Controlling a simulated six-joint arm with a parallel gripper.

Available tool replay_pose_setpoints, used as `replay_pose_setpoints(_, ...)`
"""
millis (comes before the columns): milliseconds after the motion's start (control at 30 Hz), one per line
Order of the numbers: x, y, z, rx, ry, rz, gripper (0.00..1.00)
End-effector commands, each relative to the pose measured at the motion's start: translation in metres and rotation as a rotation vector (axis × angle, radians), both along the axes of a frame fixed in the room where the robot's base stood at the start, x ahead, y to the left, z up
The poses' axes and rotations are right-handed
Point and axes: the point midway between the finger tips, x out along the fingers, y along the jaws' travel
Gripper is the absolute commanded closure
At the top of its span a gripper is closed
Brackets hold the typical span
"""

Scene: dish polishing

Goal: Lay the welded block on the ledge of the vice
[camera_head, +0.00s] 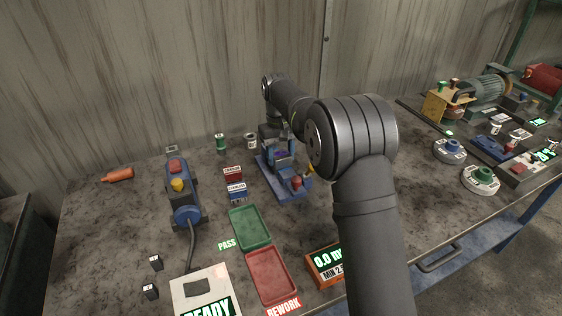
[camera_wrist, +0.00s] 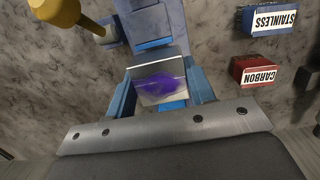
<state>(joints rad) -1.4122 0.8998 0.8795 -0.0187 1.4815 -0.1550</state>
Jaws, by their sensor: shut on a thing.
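The welded block shows in the wrist view as a small bright metal piece (camera_wrist: 145,72) with a purple-blue heat-tinted patch. My gripper (camera_wrist: 160,80) is shut on it, with a blue finger at each side. The blue vice (camera_head: 288,188) stands mid-table in the head view, and my gripper is over its rear part. In the wrist view the vice's blue body (camera_wrist: 155,20) lies just beyond the block. I cannot tell whether the block touches the vice. The ledge under the block is mostly hidden.
A yellow-ended handle (camera_wrist: 58,12) stands left of the vice in the wrist view. The red CARBON box (camera_wrist: 255,70) and blue STAINLESS box (camera_wrist: 270,20) are to the right. The green PASS tray (camera_head: 250,228) and red REWORK tray (camera_head: 271,277) lie in front; a blue tool (camera_head: 186,197) stands left.

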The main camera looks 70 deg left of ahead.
Motion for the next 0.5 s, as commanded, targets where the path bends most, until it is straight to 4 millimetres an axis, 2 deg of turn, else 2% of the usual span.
replay_pose_setpoints(100,0.000,-0.001,-0.019,-0.003,0.000,0.000,0.87)
replay_pose_setpoints(167,0.000,0.000,-0.025,-0.001,0.000,0.000,0.87)
replay_pose_setpoints(500,0.000,0.000,-0.028,0.000,0.000,0.000,0.87)
